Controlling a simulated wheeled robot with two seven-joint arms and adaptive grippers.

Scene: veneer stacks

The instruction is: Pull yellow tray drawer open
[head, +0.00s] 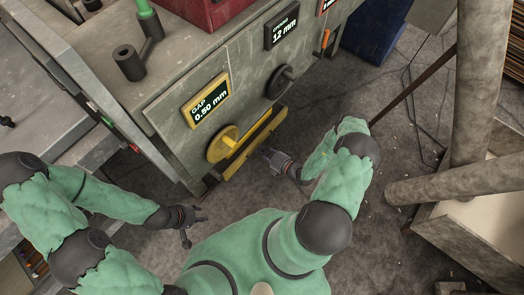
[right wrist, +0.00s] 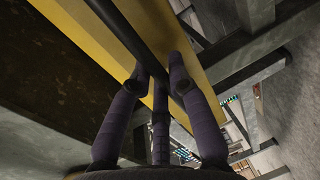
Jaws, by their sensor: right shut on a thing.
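The yellow tray drawer (head: 240,161) sits low on the front of the grey machine, below a yellow handwheel (head: 222,144). In the right wrist view its yellow front (right wrist: 205,70) runs diagonally, with a dark bar handle (right wrist: 122,32) along it. My right gripper (head: 267,153) is at the drawer's front; in the wrist view its fingers (right wrist: 155,75) are shut on the dark bar. My left gripper (head: 198,224) is away from the drawer, at lower left, with its fingers spread and nothing between them.
The grey machine (head: 160,98) carries a yellow gap display (head: 206,100), a black 12 mm display (head: 282,26) and a black handwheel (head: 281,83). A wooden crate (head: 470,240) and thick posts stand at right. The floor (head: 400,130) in front is mostly clear.

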